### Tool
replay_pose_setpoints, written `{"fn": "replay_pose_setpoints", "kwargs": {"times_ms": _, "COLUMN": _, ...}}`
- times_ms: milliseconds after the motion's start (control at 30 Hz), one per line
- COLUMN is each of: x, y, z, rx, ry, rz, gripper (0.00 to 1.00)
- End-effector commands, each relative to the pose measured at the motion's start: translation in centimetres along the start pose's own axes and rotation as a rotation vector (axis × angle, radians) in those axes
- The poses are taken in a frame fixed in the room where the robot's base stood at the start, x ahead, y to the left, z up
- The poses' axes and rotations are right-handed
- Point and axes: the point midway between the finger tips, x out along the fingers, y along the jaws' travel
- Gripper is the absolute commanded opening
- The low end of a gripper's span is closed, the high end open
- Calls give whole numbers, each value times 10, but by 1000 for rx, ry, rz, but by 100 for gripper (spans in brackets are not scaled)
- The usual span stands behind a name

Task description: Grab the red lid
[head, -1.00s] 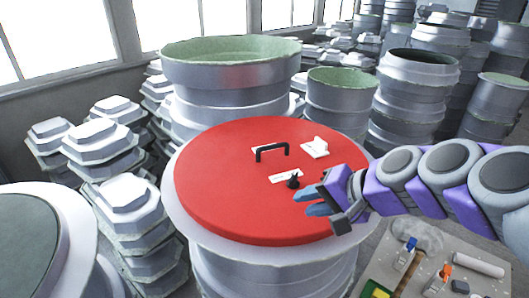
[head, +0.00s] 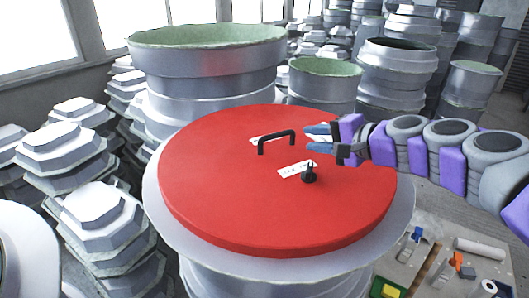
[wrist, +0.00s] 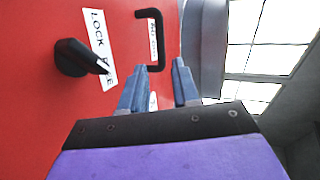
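The round red lid (head: 225,190) lies flat on top of a pale grey drum-shaped mould. It carries a black arched handle (head: 277,139), a black knob (head: 309,174) and white labels. My gripper (head: 312,140) is just above the lid, to the right of the handle, with its blue fingers towards it. In the wrist view the fingers (wrist: 157,88) are spread apart with nothing between them. There the handle (wrist: 158,40) is ahead of the fingertips and the knob (wrist: 80,58) is to the left, next to a label reading LOCK.
A large mould with a green inside (head: 208,60) stands right behind the lid. Stacked moulds fill the back and the left side (head: 95,215). A board with tools (head: 440,255) is at lower right.

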Motion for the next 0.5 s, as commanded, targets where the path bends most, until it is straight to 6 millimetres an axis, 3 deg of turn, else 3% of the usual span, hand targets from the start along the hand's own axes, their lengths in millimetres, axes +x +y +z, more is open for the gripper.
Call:
{"fn": "replay_pose_setpoints", "kwargs": {"times_ms": 300, "x": 82, "y": -4, "z": 17, "rx": -10, "ry": -3, "rz": 15, "gripper": 31}}
{"fn": "replay_pose_setpoints", "kwargs": {"times_ms": 500, "x": 113, "y": -6, "z": 26, "rx": -17, "ry": 1, "rz": 18, "gripper": 31}}
